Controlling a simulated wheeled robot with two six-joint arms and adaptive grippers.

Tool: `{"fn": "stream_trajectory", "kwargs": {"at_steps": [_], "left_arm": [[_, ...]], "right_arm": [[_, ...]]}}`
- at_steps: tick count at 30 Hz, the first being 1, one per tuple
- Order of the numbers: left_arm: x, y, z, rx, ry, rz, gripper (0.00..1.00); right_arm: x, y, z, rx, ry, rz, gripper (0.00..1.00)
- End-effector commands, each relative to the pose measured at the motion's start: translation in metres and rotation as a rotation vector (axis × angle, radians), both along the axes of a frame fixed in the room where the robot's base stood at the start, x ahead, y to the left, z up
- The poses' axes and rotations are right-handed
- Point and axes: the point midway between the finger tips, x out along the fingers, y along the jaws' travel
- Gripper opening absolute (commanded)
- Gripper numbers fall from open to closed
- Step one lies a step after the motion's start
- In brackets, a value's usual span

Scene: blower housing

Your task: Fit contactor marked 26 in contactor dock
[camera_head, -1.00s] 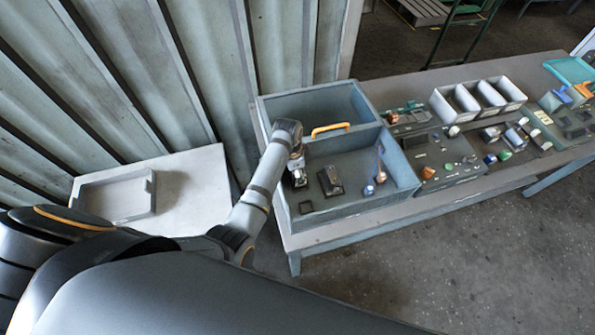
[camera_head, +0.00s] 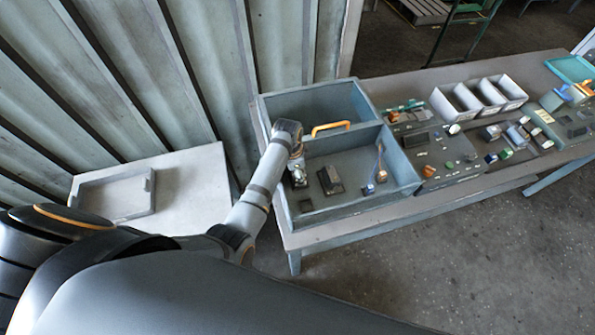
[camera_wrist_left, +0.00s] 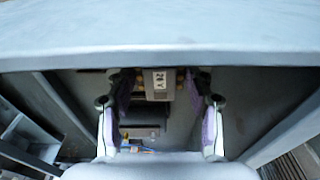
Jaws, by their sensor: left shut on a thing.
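My left gripper (camera_head: 298,178) reaches down into the near compartment of the grey-blue housing (camera_head: 350,212). In the left wrist view its two purple-padded fingers (camera_wrist_left: 162,112) are shut on a pale block with dark marks on a white label, which I take to be the contactor (camera_wrist_left: 161,84). The marks are too small to read surely. In the head view the gripper mostly hides the block. A black block (camera_head: 330,180) stands just right of the gripper on the compartment floor. A small dark square frame (camera_head: 305,206) lies nearer. I cannot tell which is the dock. My right gripper is not in view.
Small copper and blue parts (camera_head: 381,175) stand at the compartment's right. White bins (camera_head: 478,98) and loose parts fill the table to the right. An empty pale tray (camera_head: 115,195) sits at left.

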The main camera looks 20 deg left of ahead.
Motion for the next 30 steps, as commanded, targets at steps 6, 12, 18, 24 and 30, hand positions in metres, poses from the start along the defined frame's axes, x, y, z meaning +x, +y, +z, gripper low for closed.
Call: {"fn": "stream_trajectory", "kwargs": {"at_steps": [6, 12, 18, 24, 30], "left_arm": [[0.001, 0.0, -0.005, 0.0, -0.001, 0.0, 0.25], [0.001, 0.0, -0.007, -0.001, -0.003, 0.0, 0.59], [0.0, 0.0, -0.007, 0.0, -0.001, 0.0, 0.79], [0.0, 0.0, -0.007, 0.0, 0.0, 0.0, 0.79], [0.0, 0.002, 0.009, 0.0, -0.004, 0.0, 0.79]], "right_arm": [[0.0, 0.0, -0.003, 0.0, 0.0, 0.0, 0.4], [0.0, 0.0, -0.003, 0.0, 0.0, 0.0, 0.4], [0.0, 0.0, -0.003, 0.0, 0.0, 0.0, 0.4], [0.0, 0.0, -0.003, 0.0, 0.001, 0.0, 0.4], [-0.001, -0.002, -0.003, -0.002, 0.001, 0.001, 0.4]]}}
